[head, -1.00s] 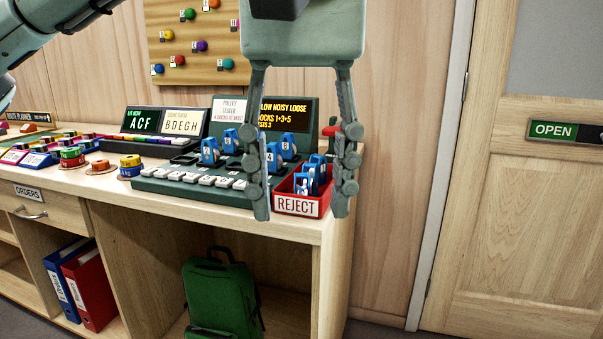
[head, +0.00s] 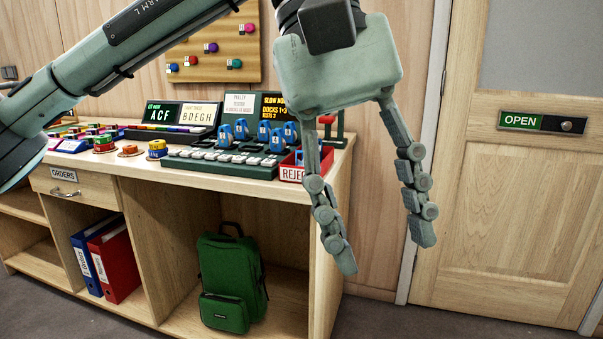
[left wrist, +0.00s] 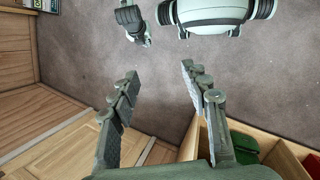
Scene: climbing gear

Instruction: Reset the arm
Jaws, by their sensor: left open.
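My left gripper (head: 385,250) hangs fingers down, open and empty, in front of the bench's right end in the head view. Nothing is between its fingers. In the left wrist view, the open fingers (left wrist: 158,75) have bare grey floor between them. The red REJECT tray (head: 291,174) sits at the bench's right end, partly hidden behind the left finger; blue pulleys show in it. More blue pulleys (head: 241,128) stand on the dark green pulley tester (head: 215,165). A dark part at the top of the left wrist view may be my right gripper; its jaws are unclear.
The wooden bench (head: 336,180) has a green backpack (head: 231,278) and binders (head: 116,262) on its lower shelves. A wooden door (head: 520,215) with an OPEN sign (head: 525,121) stands at the right. The floor before the bench is clear.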

